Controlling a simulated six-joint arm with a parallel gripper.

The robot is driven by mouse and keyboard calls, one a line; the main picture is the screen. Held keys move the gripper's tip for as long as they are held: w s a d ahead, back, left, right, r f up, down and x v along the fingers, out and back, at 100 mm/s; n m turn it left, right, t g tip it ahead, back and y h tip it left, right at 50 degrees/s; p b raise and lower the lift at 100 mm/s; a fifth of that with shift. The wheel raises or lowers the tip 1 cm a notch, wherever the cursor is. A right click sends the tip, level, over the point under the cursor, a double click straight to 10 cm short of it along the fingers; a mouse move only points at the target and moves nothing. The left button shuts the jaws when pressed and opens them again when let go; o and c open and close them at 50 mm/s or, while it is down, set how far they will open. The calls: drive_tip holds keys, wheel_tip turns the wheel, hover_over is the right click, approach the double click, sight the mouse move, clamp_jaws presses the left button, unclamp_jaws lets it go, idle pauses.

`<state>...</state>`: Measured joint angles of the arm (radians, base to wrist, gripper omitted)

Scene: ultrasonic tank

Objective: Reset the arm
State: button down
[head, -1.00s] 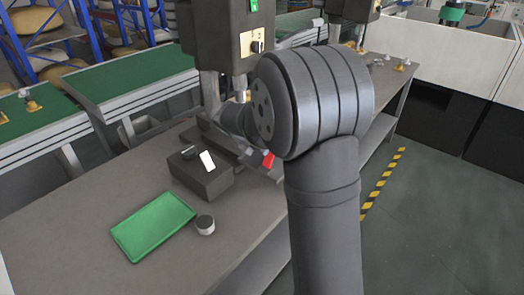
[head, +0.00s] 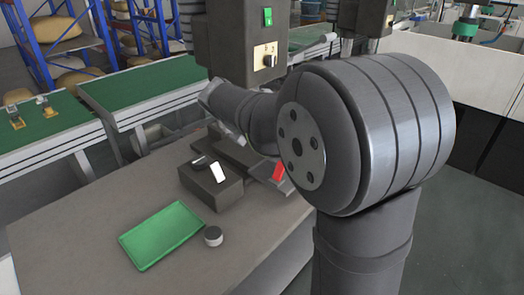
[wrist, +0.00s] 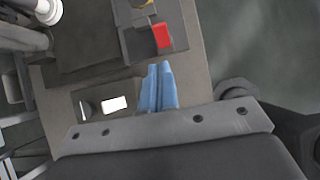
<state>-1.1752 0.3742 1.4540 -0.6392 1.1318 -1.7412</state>
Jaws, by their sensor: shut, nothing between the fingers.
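My gripper (wrist: 158,88) shows in the wrist view as two blue fingers lying together, shut with nothing between them. It is above the workbench, over the gap between a dark box and a dark fixture with a red part. My arm crosses the right half of the head view, and its fingers cannot be made out there. The red part (head: 278,171) also shows in the wrist view (wrist: 162,36).
A green tray (head: 160,236) and a small round light-topped jar (head: 213,237) sit on the bench (head: 75,225) near its front. A dark machine column (head: 238,40) stands behind the box. Green-topped tables (head: 140,85) lie beyond. The bench's left part is bare.

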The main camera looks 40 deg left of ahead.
drive_tip(key=shift+s+r, duration=0.1)
drive_tip(key=shift+r, duration=0.2)
drive_tip(key=shift+f, duration=0.15)
drive_tip(key=s+f+x, duration=0.1)
drive_tip(key=x, duration=1.2)
drive_tip(key=shift+s+f+t, duration=0.65)
drive_tip(key=shift+f+t, duration=0.05)
drive_tip(key=shift+t, duration=0.55)
drive_tip(key=shift+s+f+t, duration=0.65)
drive_tip(key=shift+f+t, duration=0.05)
drive_tip(key=shift+t, duration=0.5)
drive_tip(key=shift+s+f+t, duration=0.65)
drive_tip(key=shift+f+t, duration=0.05)
drive_tip(key=shift+t, duration=0.55)
drive_tip(key=shift+w+d+r, duration=0.1)
